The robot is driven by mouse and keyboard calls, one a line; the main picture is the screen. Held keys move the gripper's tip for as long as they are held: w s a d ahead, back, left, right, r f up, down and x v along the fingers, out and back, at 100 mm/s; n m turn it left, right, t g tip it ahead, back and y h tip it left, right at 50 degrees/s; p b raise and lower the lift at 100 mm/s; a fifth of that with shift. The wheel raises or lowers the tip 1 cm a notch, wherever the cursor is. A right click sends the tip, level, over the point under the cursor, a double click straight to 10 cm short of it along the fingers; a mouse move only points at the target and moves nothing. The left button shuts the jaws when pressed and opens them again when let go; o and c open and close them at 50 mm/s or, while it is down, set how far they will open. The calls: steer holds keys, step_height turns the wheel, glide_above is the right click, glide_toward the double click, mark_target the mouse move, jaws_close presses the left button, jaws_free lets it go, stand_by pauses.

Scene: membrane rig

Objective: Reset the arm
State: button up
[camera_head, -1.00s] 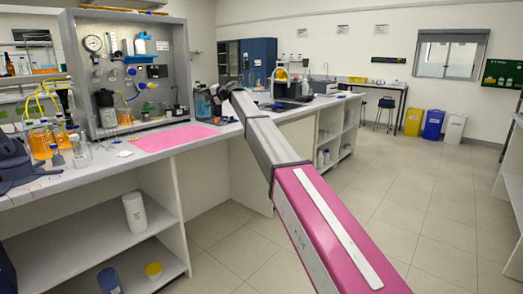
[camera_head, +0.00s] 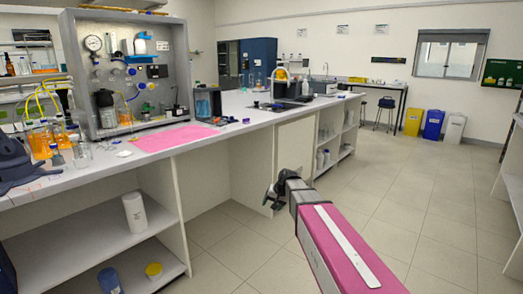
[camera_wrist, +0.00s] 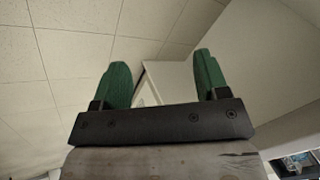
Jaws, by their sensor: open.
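My gripper (camera_head: 270,197) is at the end of my pink and grey arm, in front of the bench and below its top, over the floor. In the wrist view its two green fingertips (camera_wrist: 161,82) stand wide apart with nothing between them. The wrist view shows pale tiles and a white panel beyond the fingers. In the head view the gripper is small and dark, so its finger detail is hard to make out.
The long bench (camera_head: 90,180) runs along the left, with a pink mat (camera_head: 170,138) and a steel rig panel (camera_head: 165,60) on it. Flasks (camera_head: 42,145) stand at the left. The tiled floor (camera_head: 440,195) to the right is clear. Coloured bins (camera_head: 433,124) stand far back.

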steer(key=s+d+f+g+h, duration=0.1)
steer(key=s+d+f, duration=0.2)
steer(key=s, duration=0.4)
steer(key=s+d+f+g+h, duration=0.1)
steer(key=s+d+f+h, duration=0.1)
steer(key=s+d, duration=0.4)
steer(key=s+d+f+g+h, duration=0.1)
steer(key=s+d+f, duration=0.3)
steer(key=s, duration=0.6)
steer(key=shift+s+d+f+n, duration=0.2)
steer(key=shift+d+n, duration=0.2)
steer(key=shift+d, duration=0.15)
steer(key=shift+a, duration=0.1)
